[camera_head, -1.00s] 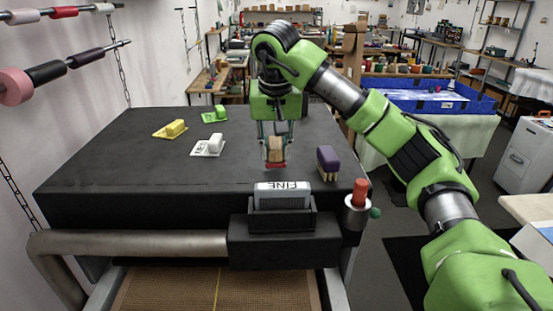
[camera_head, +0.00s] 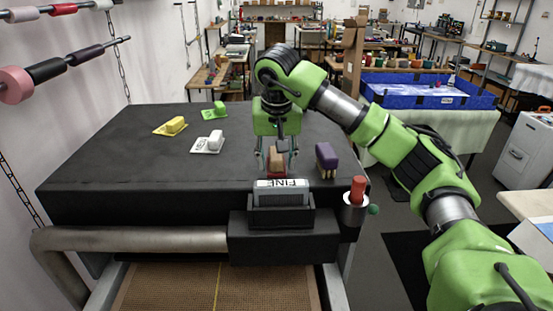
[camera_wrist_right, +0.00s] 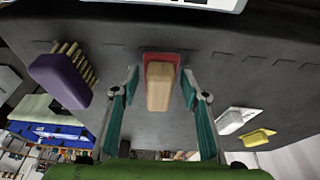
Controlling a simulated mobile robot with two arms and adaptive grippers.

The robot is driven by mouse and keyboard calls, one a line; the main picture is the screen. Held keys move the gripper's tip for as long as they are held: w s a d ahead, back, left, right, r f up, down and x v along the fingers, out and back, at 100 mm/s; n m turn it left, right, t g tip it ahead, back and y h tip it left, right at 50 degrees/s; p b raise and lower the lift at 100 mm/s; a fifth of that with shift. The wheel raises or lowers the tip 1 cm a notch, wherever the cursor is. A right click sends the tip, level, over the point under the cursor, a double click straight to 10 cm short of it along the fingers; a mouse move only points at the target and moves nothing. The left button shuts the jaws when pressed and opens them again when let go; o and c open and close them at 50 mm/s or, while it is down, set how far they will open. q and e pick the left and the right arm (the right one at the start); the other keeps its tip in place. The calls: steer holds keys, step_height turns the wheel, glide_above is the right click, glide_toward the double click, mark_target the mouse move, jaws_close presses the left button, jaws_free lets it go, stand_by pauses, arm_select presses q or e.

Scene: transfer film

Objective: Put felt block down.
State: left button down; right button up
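The felt block (camera_head: 277,158) has a tan wooden body and a red base. It sits on the black table top (camera_head: 110,165), just behind the box labelled FINE, which hides part of its base. My right gripper (camera_head: 278,160) comes down over it with one finger on each side. In the right wrist view the felt block (camera_wrist_right: 160,88) lies between the teal fingers (camera_wrist_right: 160,90), with a visible gap on both sides. The gripper is open and not touching it. My left gripper is out of view.
The FINE box (camera_head: 281,201) stands at the table's front edge. A purple brush (camera_head: 326,158) is close to the right. White (camera_head: 208,143), yellow (camera_head: 172,126) and green (camera_head: 217,110) blocks on cards lie farther left. A red-topped post (camera_head: 357,190) stands at the front right corner.

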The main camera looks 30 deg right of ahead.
steer(key=shift+r, duration=0.1)
steer(key=v, duration=1.2)
steer(key=shift+b, duration=0.35)
steer(key=shift+s+r, duration=0.1)
